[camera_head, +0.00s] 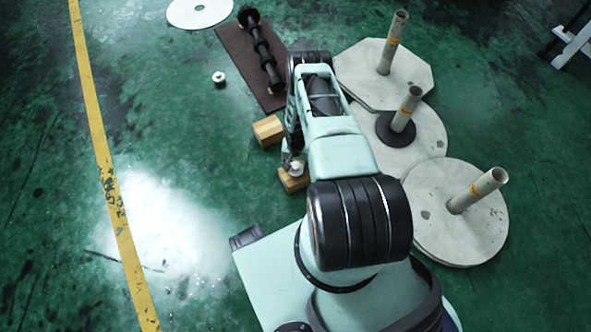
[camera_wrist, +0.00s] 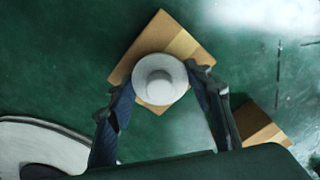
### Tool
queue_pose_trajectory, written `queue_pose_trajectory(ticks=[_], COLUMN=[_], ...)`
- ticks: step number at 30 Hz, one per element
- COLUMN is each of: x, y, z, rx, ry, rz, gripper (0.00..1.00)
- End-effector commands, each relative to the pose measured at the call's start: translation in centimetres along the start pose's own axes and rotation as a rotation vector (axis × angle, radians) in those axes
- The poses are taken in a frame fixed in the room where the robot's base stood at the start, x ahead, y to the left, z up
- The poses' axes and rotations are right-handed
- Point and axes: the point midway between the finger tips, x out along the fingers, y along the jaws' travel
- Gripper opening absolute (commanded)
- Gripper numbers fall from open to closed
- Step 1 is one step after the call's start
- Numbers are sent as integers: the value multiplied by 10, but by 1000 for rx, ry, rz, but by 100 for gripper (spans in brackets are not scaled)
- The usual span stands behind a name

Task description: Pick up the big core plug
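A white round plug with a raised knob (camera_wrist: 160,84) sits on a wooden block (camera_wrist: 150,35) in the wrist view. It also shows as a small white piece (camera_head: 296,168) on a block in the head view, partly hidden by my arm. My gripper (camera_wrist: 155,80) is open above it, with one finger on each side of the plug. The right fingertip looks close to the plug's rim; I cannot tell if it touches. Another, smaller-looking white plug (camera_head: 218,77) stands on the floor.
A second wooden block (camera_head: 268,130) lies close by. A dark mat (camera_head: 232,42) bears a black ribbed rod (camera_head: 262,48). Pale round and angular bases with upright posts (camera_head: 393,42) stand to the right. Open green floor lies to the left, beyond a yellow line (camera_head: 105,165).

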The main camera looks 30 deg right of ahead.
Motion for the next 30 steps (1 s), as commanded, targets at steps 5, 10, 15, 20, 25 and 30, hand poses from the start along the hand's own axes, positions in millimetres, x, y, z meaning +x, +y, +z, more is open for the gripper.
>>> queue_pose_trajectory(ticks=[5,10,15,20,25,30], x=[0,0,-6,-25,-62,-100], y=[0,0,0,0,21,55], z=[0,0,0,-2,-9,-20], rx=[0,-1,-1,-3,5,7], ry=[0,0,1,2,3,2], rz=[0,0,0,0,1,0], gripper=[22,22,22,22,22,22])
